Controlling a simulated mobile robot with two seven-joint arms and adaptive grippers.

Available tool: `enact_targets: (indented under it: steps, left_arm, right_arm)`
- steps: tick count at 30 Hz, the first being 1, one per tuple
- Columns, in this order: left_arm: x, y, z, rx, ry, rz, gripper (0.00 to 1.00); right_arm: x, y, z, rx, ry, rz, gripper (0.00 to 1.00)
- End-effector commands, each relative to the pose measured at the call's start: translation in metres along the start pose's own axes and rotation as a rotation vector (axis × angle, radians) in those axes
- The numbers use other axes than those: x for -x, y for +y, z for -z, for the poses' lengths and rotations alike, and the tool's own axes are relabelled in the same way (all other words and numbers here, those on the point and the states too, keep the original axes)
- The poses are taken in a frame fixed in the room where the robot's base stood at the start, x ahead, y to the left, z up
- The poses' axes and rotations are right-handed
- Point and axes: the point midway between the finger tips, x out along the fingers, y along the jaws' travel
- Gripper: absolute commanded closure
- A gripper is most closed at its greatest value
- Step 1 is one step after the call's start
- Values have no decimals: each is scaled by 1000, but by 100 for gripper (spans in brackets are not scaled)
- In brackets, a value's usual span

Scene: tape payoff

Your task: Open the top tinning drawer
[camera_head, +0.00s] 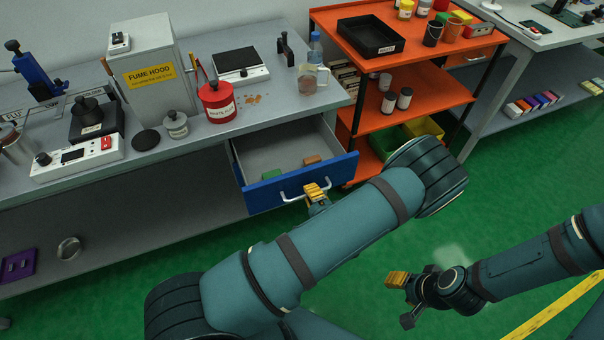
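The top tinning drawer (262,196) has a blue front and a grey inside, and it stands pulled out below the grey bench. A green thing (271,174) and a brown thing (312,160) lie in it. Its pale bar handle (291,198) is on the front.
The bench (180,153) carries a fume hood (153,70), a red can (217,102) and a bottle (315,48). An orange shelf cart (425,97) stands close to the drawer's right. Open green floor (375,240) lies in front of the drawer.

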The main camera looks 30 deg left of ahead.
Motion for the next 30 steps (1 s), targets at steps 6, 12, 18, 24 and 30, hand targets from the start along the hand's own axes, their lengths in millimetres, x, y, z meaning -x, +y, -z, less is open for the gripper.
enact_targets:
  steps: [6, 12, 18, 24, 30]
  left_arm:
    - [34, 7, 0, -1, 1, 0, 100]
    - [48, 10, 0, 0, 0, 0, 100]
    - [51, 10, 0, 0, 0, 1, 100]
    - [51, 10, 0, 1, 0, 1, 100]
    - [50, 10, 0, 1, 0, 1, 60]
  right_arm:
    - [2, -1, 0, 0, -1, 0, 53]
    - [2, -1, 0, 0, -2, 0, 53]
    - [2, -1, 0, 0, -2, 0, 53]
    - [2, -1, 0, 0, -2, 0, 53]
    - [2, -1, 0, 0, -2, 0, 53]
